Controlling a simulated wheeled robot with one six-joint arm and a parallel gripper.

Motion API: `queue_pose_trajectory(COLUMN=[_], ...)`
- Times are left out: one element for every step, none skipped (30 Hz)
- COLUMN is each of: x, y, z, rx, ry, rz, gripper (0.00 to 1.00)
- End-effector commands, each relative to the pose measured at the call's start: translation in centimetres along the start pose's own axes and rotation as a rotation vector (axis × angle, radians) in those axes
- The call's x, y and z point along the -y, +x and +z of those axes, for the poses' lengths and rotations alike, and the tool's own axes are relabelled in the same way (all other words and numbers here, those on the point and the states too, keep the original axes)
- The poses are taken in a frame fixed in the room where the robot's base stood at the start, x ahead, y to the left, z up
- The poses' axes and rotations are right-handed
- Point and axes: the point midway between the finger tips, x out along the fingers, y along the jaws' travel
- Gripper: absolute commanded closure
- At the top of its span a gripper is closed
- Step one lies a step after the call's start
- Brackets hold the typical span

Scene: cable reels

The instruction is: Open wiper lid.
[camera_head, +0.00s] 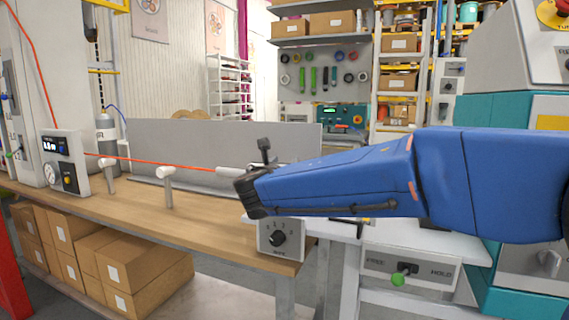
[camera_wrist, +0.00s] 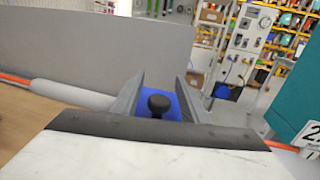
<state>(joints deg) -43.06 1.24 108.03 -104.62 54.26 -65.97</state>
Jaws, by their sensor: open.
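A blue block with a black round knob (camera_wrist: 158,103), apparently the wiper lid, shows in the wrist view. It looks closed, but its edges are largely hidden. My gripper (camera_wrist: 160,78) is open, its two grey fingers on either side of the knob with gaps showing. I cannot tell whether the knob is at fingertip depth. In the head view my blue arm hides the lid, and the fingers cannot be made out there. An orange cable (camera_head: 190,168) runs into a pale sleeve (camera_head: 230,172) near my arm's end; the sleeve also shows in the wrist view (camera_wrist: 70,94).
A dial box (camera_head: 281,238) is on the bench front, and a FREE/HOLD switch (camera_head: 404,270) sits lower right. Cardboard boxes (camera_head: 145,270) fill the space below.

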Motion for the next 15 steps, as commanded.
queue_pose_trajectory(x=[0.01, 0.0, -0.01, -0.02, -0.02, -0.02, -0.02, -0.02, -0.02, -0.02, -0.02, -0.02, -0.02, -0.02, -0.02], y=[0.26, 0.35, 0.42, 0.45, 0.47, 0.47, 0.47, 0.46, 0.45, 0.45, 0.45, 0.44, 0.44, 0.43, 0.43], z=[-0.05, -0.06, -0.07, -0.07, -0.07, -0.07, -0.06, -0.06, -0.06, -0.05, -0.06, -0.05, -0.05, -0.05, -0.05], rx=[-0.001, -0.001, -0.001, -0.001, -0.001, -0.001, -0.001, -0.001, -0.001, -0.001, -0.001, -0.001, -0.001, -0.001, -0.001], ry=[0.0, -0.001, -0.001, -0.001, -0.001, -0.001, 0.0, 0.0, 0.0, 0.0, 0.0, 0.0, 0.0, 0.0, 0.0], rz=[0.0, 0.0, 0.0, 0.0, 0.001, 0.001, 0.001, 0.001, 0.001, 0.001, 0.001, 0.001, 0.001, 0.001, 0.001], gripper=[0.6, 0.6, 0.6, 0.6, 0.6, 0.6, 0.6, 0.6, 0.6, 0.6, 0.62, 0.72, 0.79, 0.86, 0.96])
